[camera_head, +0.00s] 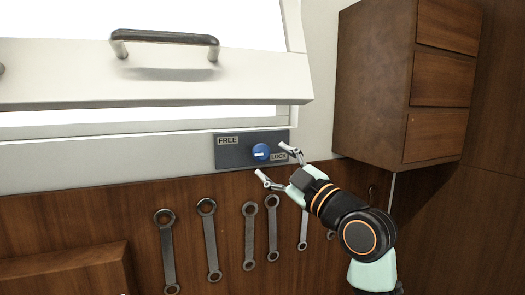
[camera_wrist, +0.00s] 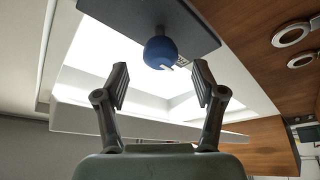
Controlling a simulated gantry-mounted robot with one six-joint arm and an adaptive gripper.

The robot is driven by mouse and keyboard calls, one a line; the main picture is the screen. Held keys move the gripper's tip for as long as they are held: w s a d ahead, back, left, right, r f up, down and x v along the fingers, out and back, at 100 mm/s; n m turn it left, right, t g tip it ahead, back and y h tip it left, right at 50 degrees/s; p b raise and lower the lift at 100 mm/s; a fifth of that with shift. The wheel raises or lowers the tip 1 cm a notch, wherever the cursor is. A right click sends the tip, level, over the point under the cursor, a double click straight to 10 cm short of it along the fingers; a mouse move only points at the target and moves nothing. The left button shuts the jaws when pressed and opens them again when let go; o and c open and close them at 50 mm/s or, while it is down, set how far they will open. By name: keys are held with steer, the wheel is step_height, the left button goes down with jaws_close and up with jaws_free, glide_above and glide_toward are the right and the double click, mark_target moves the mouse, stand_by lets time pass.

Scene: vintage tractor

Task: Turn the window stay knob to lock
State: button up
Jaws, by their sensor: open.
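The window stay knob (camera_head: 261,152) is a blue round knob with a white pointer mark, on a dark grey plate (camera_head: 232,158) below the window. The plate carries a FREE label (camera_head: 228,140) at its upper left and a LOCK label (camera_head: 279,156) at its lower right. The white mark looks roughly horizontal. My gripper (camera_head: 274,166) is open and empty just to the right and below the knob. In the wrist view, the knob (camera_wrist: 161,52) stands beyond the open fingertips (camera_wrist: 160,86), roughly centred between them and apparently untouched.
A white window frame with a dark handle (camera_head: 165,38) juts out above the plate. A wooden drawer cabinet (camera_head: 408,85) stands at the right. Several wrenches (camera_head: 210,240) hang on the wooden panel below.

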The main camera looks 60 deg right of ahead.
mark_target(265, 156)
steer(key=p+x, duration=0.1)
steer(key=x, duration=0.4)
steer(key=shift+w+d+r+p, duration=0.1)
steer(key=shift+w+p, duration=0.2)
steer(key=shift+p, duration=0.05)
steer(key=c, duration=1.2)
steer(key=shift+o, duration=0.2)
